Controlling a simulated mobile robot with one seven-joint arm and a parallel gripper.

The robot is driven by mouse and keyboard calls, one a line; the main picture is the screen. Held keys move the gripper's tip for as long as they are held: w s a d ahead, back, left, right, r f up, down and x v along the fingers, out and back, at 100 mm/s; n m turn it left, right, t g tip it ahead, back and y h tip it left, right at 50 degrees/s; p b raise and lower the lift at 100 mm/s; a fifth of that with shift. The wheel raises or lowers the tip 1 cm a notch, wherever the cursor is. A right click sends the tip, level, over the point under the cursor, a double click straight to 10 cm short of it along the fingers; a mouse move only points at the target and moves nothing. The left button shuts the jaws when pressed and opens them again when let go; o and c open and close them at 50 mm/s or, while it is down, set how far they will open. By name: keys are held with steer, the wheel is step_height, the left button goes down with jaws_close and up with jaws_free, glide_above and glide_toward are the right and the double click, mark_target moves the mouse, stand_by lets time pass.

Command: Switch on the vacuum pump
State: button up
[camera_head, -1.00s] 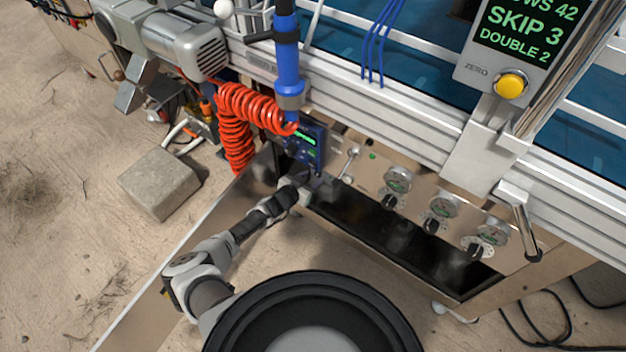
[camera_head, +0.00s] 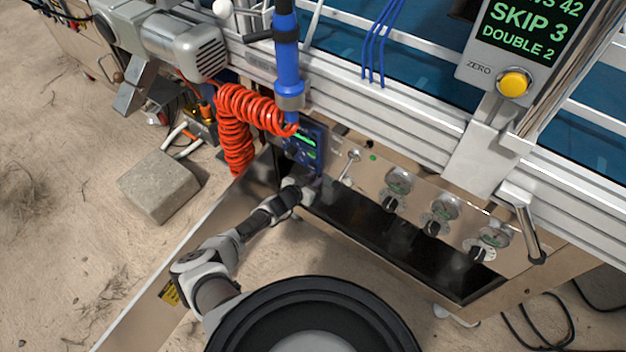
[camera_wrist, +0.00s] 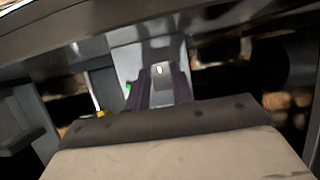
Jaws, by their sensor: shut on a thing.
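A grey finned motor unit (camera_head: 185,45) stands at the upper left in the head view; I cannot tell if it is the vacuum pump. A blue control box (camera_head: 308,148) with a green display sits at the left end of the steel panel (camera_head: 372,178). My gripper (camera_head: 314,184) is just below this box at the panel's left end, its fingertips hard to make out. In the wrist view my gripper's dark fingers (camera_wrist: 162,88) are shut on a small pale metal piece (camera_wrist: 160,72). Which part this is, and any switch position, I cannot tell.
A metal lever (camera_head: 349,165) stands on the panel right of the box, followed by several gauges with black knobs (camera_head: 432,228). A red coiled hose (camera_head: 236,130) hangs left of the box. A stone block (camera_head: 160,186) lies on the sandy ground. A dark open trough (camera_head: 400,245) runs below the panel.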

steer(key=shift+f+t+h+b, duration=0.3)
steer(key=shift+f+t+b, duration=0.15)
steer(key=shift+b, duration=0.55)
steer(key=shift+f+t+h+b, duration=0.15)
steer(key=shift+t+h+b, duration=0.25)
steer(key=shift+b, duration=0.55)
steer(key=shift+t+b, duration=0.25)
steer(key=shift+b, duration=0.05)
steer(key=shift+r, duration=0.25)
jaws_close()
jaws_free()
steer(key=o, duration=1)
